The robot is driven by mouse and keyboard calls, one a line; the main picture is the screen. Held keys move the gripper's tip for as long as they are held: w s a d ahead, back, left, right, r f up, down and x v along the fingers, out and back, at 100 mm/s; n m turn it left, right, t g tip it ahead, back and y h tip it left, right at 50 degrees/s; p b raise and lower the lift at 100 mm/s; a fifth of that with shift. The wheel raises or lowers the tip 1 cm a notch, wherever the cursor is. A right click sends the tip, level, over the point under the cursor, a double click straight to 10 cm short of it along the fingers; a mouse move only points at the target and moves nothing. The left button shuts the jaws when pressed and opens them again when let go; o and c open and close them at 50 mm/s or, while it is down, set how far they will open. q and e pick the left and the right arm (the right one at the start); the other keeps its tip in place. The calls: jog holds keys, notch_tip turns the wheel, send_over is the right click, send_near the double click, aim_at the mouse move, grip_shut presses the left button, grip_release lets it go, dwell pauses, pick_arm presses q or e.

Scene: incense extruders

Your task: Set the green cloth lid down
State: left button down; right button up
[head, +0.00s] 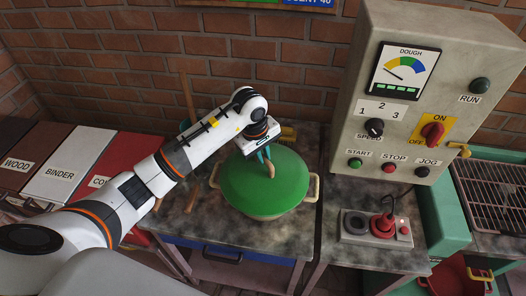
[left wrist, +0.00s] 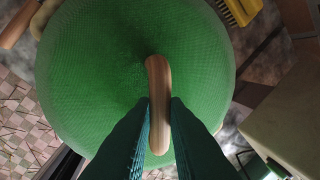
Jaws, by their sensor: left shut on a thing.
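The green cloth lid (head: 262,188) is a round dome with a wooden handle (head: 270,168) on top. It appears to sit over a cream pot (head: 314,188) with side handles on the dark worktop. My left gripper (head: 266,163) comes down from above and is shut on the lid's handle. In the left wrist view the green fingers (left wrist: 160,118) pinch the wooden handle (left wrist: 158,90) from both sides, above the green cloth lid (left wrist: 90,75). Whether the lid rests fully on the pot rim is hard to tell. My right gripper is not in view.
A grey control panel (head: 435,80) with knobs and buttons stands right of the pot. A small red-knobbed device (head: 384,224) sits on the worktop before it. Labelled bins (head: 68,165) are at left. A yellow brush (left wrist: 238,10) lies near the lid.

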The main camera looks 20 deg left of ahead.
aim_at(257, 172)
pick_arm(q)
jog(key=shift+s+f, duration=0.1)
jog(key=shift+f, duration=0.15)
jog(key=c, duration=1.4)
grip_release()
jog(key=shift+c, duration=0.2)
notch_tip(257, 172, up, 12)
jog(key=s+a+b, duration=0.1)
jog(key=s+b, duration=0.1)
jog(key=b, duration=0.2)
